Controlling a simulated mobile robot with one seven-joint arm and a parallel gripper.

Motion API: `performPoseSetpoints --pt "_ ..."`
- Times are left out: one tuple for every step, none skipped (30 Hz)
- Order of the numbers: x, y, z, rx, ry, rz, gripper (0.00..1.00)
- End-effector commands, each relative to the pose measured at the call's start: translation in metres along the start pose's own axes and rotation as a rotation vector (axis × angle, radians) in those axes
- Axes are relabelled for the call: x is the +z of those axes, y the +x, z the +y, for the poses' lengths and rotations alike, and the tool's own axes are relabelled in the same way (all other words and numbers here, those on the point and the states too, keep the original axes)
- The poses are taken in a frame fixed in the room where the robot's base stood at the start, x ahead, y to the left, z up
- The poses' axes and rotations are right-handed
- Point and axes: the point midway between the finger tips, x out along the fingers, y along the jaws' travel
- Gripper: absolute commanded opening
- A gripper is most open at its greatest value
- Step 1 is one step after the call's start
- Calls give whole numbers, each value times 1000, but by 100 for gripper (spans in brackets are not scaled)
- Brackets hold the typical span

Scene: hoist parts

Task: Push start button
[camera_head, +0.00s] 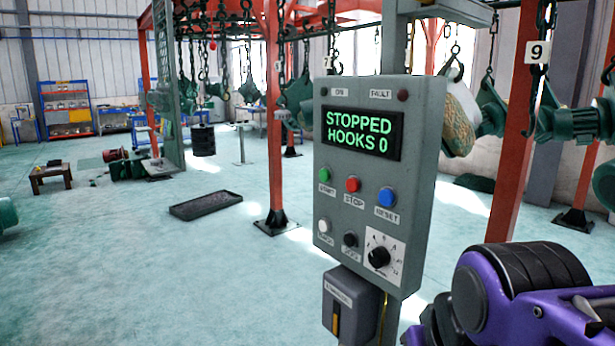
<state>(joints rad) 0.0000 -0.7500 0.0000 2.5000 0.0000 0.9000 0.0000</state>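The grey control panel (408,226) stands on a post right of the picture's middle, facing me. Its screen (359,133) reads "STOPPED HOOKS 0" in green. The green button (323,175) is at the left of the upper button row, with a label under it that looks like "START". The red stop button (353,184) and the blue reset button (388,196) sit to its right. My purple and black arm shows at the lower right, to the right of the panel and apart from the green button. My gripper's fingertips are not in view.
A white button (324,226), a black button (350,240) and a rotary knob (379,257) sit lower on the panel. A small grey box (350,303) hangs below. Red posts and hanging green parts stand behind. A black tray (206,204) lies on open floor.

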Motion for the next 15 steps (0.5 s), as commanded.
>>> performPoseSetpoints --pt "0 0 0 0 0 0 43" --pt "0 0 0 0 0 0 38" --pt "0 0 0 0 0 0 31" --pt "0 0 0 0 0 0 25" --pt "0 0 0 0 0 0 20" --pt "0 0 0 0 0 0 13" --pt "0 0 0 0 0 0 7" --pt "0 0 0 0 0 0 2" --pt "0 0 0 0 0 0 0" --pt "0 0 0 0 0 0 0" --pt "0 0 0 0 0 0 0" --pt "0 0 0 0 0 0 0" --pt "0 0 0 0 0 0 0" --pt "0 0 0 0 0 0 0" --pt "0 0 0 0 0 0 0"
